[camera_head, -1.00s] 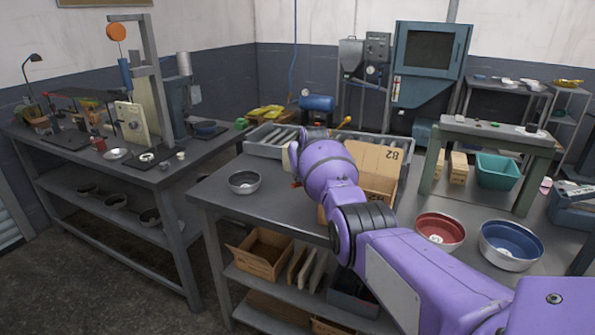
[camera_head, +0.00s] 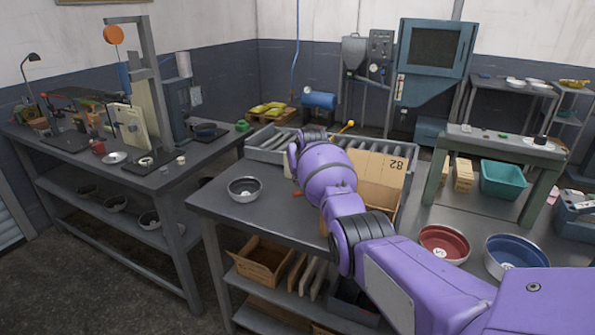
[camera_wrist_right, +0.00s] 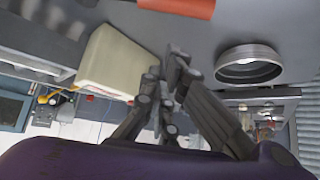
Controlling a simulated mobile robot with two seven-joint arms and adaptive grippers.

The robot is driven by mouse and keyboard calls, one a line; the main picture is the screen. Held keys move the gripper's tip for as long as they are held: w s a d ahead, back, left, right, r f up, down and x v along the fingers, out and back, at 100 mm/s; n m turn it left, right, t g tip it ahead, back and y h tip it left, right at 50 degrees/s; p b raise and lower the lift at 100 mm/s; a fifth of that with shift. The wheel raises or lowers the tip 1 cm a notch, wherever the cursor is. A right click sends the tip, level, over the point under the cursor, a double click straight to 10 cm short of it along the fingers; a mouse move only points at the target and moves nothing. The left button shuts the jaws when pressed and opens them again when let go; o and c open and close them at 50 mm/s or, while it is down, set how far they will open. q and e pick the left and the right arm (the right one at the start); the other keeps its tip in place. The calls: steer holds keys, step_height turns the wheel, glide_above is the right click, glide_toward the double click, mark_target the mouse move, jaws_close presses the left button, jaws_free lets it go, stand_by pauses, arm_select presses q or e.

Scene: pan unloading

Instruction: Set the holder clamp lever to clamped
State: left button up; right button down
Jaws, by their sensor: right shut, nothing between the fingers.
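A red-orange bar (camera_wrist_right: 180,6), which looks like a lever grip, crosses the top edge of the right wrist view, ahead of my right fingertips. A small orange tip (camera_head: 297,194) shows beside my purple right arm on the bench in the head view. I cannot tell for sure that it is the clamp lever. The holder body and the lever's setting are hidden or cut off. My right gripper (camera_wrist_right: 165,68) is shut and empty, apart from the red-orange bar. In the head view my own arm hides it. My left gripper is not in view.
A steel bowl (camera_head: 244,189) stands on the bench left of my arm; a cardboard box (camera_head: 378,168) is behind it. A roller conveyor (camera_head: 268,145) runs along the back. A red bowl (camera_head: 443,244) and a blue bowl (camera_head: 516,257) are at right. The bench's left front is clear.

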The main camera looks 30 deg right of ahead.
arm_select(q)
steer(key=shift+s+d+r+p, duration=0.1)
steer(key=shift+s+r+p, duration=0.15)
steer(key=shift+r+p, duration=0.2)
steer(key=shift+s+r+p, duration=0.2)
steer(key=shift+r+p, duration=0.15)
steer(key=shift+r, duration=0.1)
arm_select(e)
steer(key=v, duration=0.9)
steer(key=shift+d, duration=0.15)
steer(key=shift+w, duration=0.15)
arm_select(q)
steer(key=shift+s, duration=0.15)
